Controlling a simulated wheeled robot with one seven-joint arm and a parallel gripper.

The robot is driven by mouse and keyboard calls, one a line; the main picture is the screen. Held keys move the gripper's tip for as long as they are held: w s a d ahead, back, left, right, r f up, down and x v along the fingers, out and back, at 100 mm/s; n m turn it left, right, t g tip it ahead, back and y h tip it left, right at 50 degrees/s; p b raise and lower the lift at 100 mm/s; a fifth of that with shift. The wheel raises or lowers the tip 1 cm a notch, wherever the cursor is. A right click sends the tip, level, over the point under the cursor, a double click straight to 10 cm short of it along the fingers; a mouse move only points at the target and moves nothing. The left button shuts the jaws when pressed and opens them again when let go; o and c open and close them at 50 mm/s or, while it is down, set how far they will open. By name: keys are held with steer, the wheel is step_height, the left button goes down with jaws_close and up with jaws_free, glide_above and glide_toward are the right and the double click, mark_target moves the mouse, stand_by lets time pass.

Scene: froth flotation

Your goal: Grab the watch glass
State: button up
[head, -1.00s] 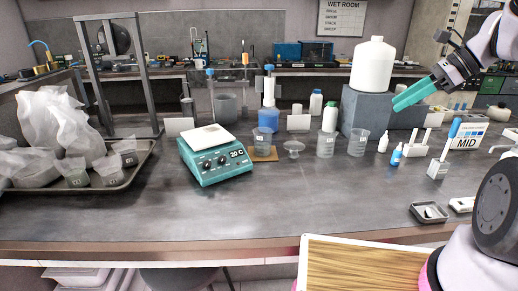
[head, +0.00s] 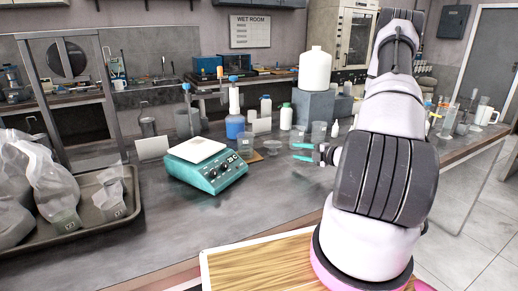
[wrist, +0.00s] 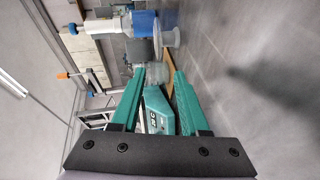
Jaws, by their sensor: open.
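The likely watch glass is a small, shallow clear dish (head: 273,146) on the grey bench. In the head view it sits just right of a beaker on a tan mat. My gripper (head: 293,152) is open and empty, its teal fingers pointing left, a little right of the dish. In the wrist view the open gripper (wrist: 161,72) shows both fingers apart with nothing held. A clear glass piece (wrist: 170,38) beyond the fingertips there may be the dish, but I cannot tell for sure.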

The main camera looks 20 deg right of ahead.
mark_target(273, 145)
steer(key=x, duration=0.5)
steer(key=shift+s, duration=0.1)
steer(key=shift+x, duration=2.95)
steer(key=shift+d, duration=0.15)
jaws_close()
